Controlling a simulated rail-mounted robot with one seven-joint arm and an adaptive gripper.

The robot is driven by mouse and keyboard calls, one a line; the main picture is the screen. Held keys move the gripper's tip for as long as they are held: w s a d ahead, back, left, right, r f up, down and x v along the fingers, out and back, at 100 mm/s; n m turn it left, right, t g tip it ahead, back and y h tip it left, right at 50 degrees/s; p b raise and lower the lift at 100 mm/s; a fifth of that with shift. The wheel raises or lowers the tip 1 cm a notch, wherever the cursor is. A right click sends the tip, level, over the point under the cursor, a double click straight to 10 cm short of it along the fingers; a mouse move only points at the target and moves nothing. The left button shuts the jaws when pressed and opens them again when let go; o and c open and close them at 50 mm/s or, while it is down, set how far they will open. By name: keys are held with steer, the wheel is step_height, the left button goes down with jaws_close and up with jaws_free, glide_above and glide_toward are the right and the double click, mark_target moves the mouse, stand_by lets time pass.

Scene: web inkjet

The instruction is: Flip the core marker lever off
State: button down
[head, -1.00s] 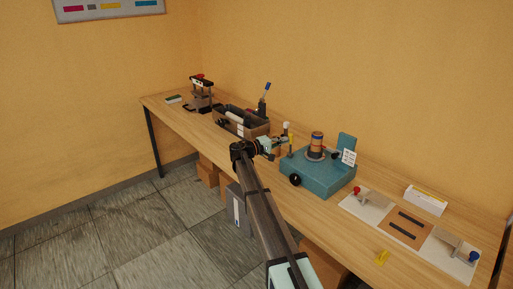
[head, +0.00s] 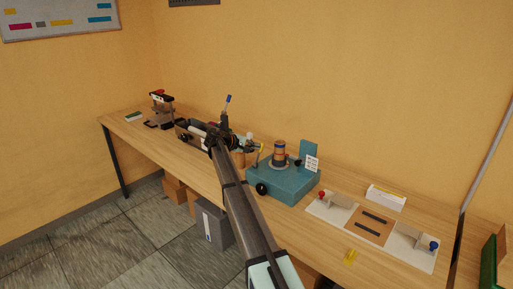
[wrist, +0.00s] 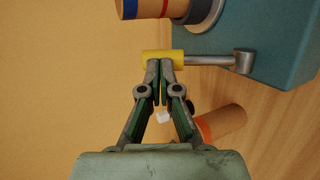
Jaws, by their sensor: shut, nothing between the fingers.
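The teal device (head: 285,185) stands on the bench with a banded spool (head: 279,152) on top. In the wrist view, a metal lever with a yellow grip (wrist: 176,56) sticks out sideways beside the teal body (wrist: 285,45). In the head view its yellow end (head: 262,148) is small, at the device's left side. My gripper (wrist: 160,66) is shut and empty. Its fingertips are at the yellow grip and overlap its lower edge; I cannot tell whether they touch. In the head view my gripper (head: 251,144) is just left of the spool, partly hidden by my arm.
A dark tray with rolls (head: 192,133) is left of my arm. A fixture board (head: 372,223) and a white box (head: 386,197) lie to the right. A black knob (head: 261,189) is on the device's front. An orange-brown cylinder (wrist: 222,122) stands below the fingers.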

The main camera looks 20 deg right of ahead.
stand_by(0.5)
steer(key=r+b+v, duration=0.1)
steer(key=b+v, duration=0.1)
steer(key=v, duration=1.2)
steer(key=shift+d, duration=0.3)
steer(key=shift+w+r, duration=0.1)
